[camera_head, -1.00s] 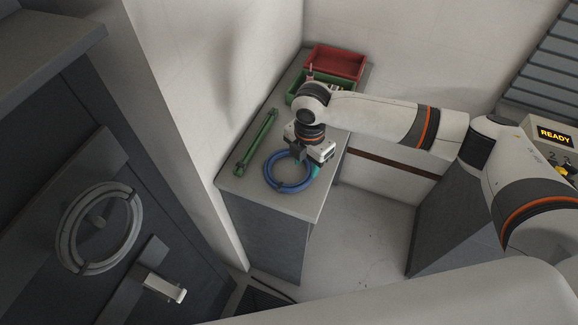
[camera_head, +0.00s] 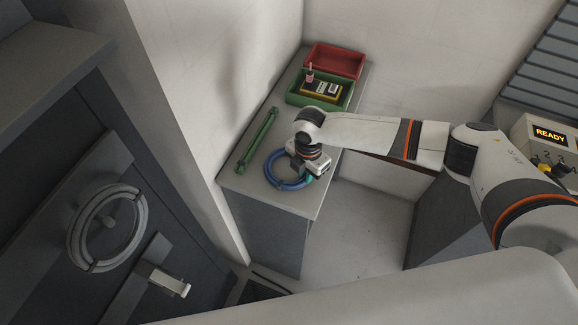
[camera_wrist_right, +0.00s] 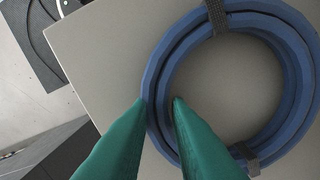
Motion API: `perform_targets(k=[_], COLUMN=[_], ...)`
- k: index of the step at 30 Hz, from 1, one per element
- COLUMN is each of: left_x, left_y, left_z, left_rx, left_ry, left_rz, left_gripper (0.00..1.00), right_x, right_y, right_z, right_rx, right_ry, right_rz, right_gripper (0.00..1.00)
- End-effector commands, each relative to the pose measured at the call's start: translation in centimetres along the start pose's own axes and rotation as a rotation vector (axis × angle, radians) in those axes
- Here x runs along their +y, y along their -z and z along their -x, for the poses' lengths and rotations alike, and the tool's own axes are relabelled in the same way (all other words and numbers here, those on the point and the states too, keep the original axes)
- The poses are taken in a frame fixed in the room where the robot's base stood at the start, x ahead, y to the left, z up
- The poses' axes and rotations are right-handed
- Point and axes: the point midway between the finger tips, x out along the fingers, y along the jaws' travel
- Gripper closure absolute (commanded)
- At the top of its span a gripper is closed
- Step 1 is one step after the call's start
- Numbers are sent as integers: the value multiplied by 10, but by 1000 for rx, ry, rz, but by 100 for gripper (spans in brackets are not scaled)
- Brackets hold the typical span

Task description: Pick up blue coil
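The blue coil (camera_head: 281,180) lies flat on the grey table top (camera_head: 247,180), near its front end. In the right wrist view the coil (camera_wrist_right: 294,75) is a thick blue ring with dark bands at top and bottom. My right gripper (camera_wrist_right: 160,101) is open, with its two green fingers spread to either side of the coil's near-left rim. In the head view my right gripper (camera_head: 304,176) is over the right side of the coil, and the arm hides part of it. Whether the fingers touch the coil cannot be told. My left gripper is not in view.
A green tool (camera_head: 257,140) lies along the table's left edge by the wall. A green bin (camera_head: 297,101) holding a yellow item and a red bin (camera_head: 360,68) stand at the back. A dark door with a round handle (camera_head: 74,232) is at left.

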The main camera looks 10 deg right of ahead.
Motion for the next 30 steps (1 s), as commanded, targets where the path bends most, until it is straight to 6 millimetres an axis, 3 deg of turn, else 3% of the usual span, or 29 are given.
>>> perform_targets(k=[3, 14, 30], left_x=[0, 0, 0], left_y=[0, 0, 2], left_z=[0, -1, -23], left_rx=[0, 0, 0], left_ry=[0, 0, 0], left_rz=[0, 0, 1], left_gripper=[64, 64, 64], right_x=[0, -1, -1], right_y=[0, 1, 0], right_z=[0, 5, 94], right_rx=[0, 0, 0], right_ry=[0, 3, 5], right_rz=[0, -1, 0], right_gripper=[100, 100, 100])
